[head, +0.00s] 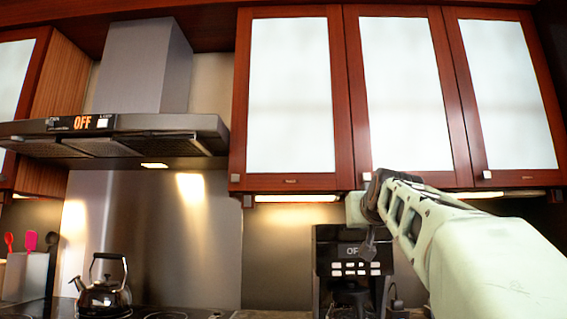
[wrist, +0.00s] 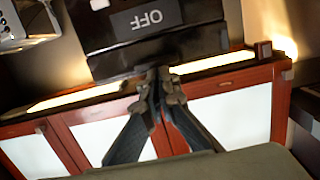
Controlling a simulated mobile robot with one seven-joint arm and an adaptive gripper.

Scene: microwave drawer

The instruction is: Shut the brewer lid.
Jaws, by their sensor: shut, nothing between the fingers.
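The brewer (head: 334,262) is a black machine on the counter in the head view, with an OFF display and rows of pale buttons. My gripper (head: 369,250) points down in front of its upper right part. In the wrist view, the brewer's dark body with the OFF display (wrist: 148,18) fills the top middle, and my gripper's fingertips (wrist: 158,74) are together and empty, overlapping its dark edge. Whether they touch it I cannot tell. I cannot make out the lid separately or tell its angle; my gripper and arm cover part of the brewer's top right.
Wall cabinets (head: 290,95) with pale panels hang above the brewer. A black kettle (head: 103,290) stands on the stove at left, under the range hood (head: 120,135). A utensil holder (head: 25,277) is at far left. A silver appliance (wrist: 22,25) shows in the wrist view's corner.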

